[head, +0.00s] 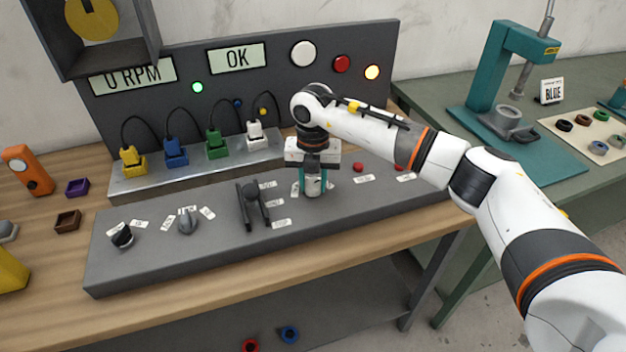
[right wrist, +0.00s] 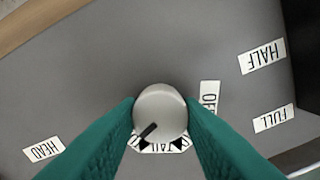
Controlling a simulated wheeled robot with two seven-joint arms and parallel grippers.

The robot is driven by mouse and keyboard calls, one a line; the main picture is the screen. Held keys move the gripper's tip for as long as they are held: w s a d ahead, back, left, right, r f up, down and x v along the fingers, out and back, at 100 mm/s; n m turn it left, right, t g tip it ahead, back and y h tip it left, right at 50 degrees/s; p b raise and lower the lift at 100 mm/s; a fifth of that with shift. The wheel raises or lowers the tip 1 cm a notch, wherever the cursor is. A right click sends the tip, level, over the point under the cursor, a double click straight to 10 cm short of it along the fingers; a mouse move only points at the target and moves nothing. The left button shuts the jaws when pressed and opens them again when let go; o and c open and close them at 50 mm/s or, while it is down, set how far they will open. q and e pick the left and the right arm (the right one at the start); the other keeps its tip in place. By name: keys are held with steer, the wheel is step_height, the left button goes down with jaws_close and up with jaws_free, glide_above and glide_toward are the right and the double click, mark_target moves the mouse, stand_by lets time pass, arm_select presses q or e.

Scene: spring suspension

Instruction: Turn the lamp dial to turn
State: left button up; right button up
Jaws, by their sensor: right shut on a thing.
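The lamp dial is a pale grey round knob (head: 313,186) on the sloped grey console. It also shows in the right wrist view (right wrist: 160,112), with a dark pointer mark toward the lower left. My right gripper (head: 313,190) points down and is shut on it, a teal finger on each side; its fingers flank the knob in the right wrist view (right wrist: 160,118). I see no TURN label. My left gripper is not in view.
The console (head: 110,270) also carries a black lever (head: 253,206) left of my gripper, a grey dial (head: 187,222), a black knob (head: 122,237) and red buttons (head: 358,167). Coloured plugs (head: 175,152) stand behind on a metal strip. A panel screen (head: 236,58) reads OK.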

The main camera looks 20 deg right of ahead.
mark_target(313, 184)
steer(key=shift+r, duration=0.15)
steer(key=o, duration=1)
steer(key=shift+c, duration=0.2)
step_height(313, 184, up, 12)
steer(key=b, duration=0.2)
